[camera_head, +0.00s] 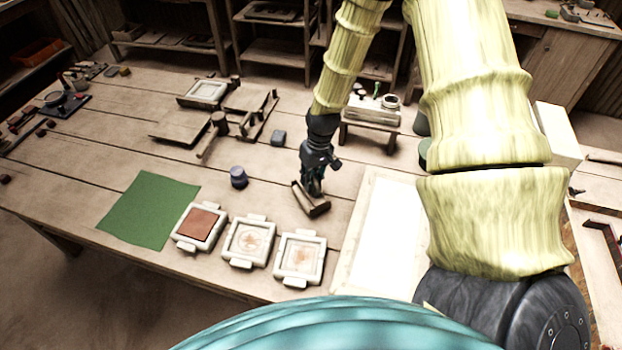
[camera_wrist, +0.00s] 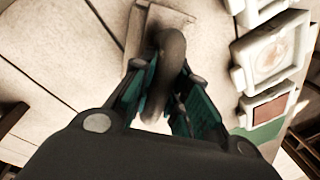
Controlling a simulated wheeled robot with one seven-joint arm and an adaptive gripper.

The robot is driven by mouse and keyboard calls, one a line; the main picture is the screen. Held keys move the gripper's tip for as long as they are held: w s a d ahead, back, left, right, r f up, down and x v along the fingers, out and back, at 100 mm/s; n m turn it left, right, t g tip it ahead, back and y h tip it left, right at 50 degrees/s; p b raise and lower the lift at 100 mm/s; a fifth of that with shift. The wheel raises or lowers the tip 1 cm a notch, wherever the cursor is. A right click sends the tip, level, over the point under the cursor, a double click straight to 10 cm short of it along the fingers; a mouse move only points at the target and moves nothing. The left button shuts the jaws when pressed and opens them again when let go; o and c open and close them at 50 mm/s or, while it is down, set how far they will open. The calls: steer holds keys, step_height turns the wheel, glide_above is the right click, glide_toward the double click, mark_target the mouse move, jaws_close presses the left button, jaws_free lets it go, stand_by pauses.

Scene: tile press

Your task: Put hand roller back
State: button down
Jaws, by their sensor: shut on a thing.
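My gripper (camera_head: 314,182) points down near the middle of the table, to the left of a large white panel. In the wrist view its fingers (camera_wrist: 172,112) are shut on a dark, rounded, curved piece, which I take to be the hand roller (camera_wrist: 171,50). A brown wooden block-like piece (camera_head: 310,205) lies directly below the gripper; it also shows beyond the dark piece in the wrist view (camera_wrist: 158,20). I cannot tell whether the roller touches this wooden piece. The fingers hide part of the roller.
Three white framed tile moulds (camera_head: 300,258) and a green mat (camera_head: 150,210) lie at the front left. A dark blue jar (camera_head: 238,177) and a small dark block (camera_head: 278,138) stand nearby. The white panel (camera_head: 385,235) is close on the right. A small bench (camera_head: 372,118) stands behind.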

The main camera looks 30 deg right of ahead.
steer(key=shift+f, duration=0.3)
stand_by(0.5)
steer(key=c, duration=1.3)
jaws_free()
step_height(320, 180, up, 12)
steer(key=d, duration=0.2)
steer(key=shift+s, duration=0.1)
